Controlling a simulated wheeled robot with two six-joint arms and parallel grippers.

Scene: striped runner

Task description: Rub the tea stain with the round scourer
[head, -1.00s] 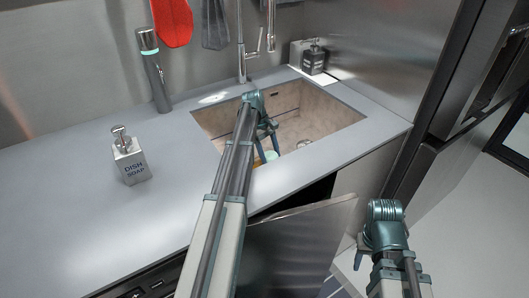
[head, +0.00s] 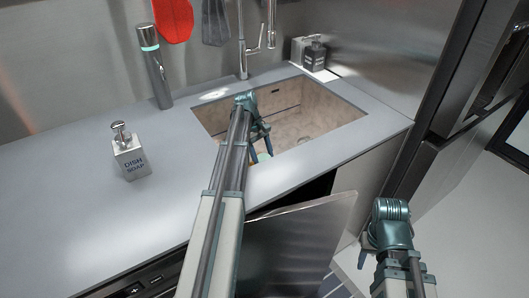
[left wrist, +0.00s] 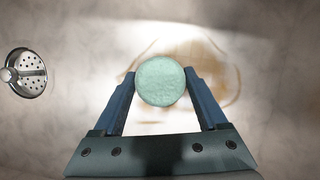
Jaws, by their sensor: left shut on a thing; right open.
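The round scourer (left wrist: 160,81) is a pale green disc between the two blue fingers of my left gripper (left wrist: 160,88) in the left wrist view. My left gripper is shut on it, inside the sink. The tea stain (left wrist: 232,75) is a brown ring on the sink floor, behind and around the scourer in that view; the scourer and fingers hide part of it. I cannot tell whether the scourer touches the floor. In the head view the arm hides most of this. My right gripper (head: 364,257) is open and empty, out past the counter front.
The sink (head: 335,117) has a beige basin, with a drain (left wrist: 26,73) left of the stain in the wrist view. A dish soap bottle (head: 129,155) and a grey cylinder (head: 156,75) stand on the counter (head: 70,190). A cabinet door (head: 300,240) hangs open below.

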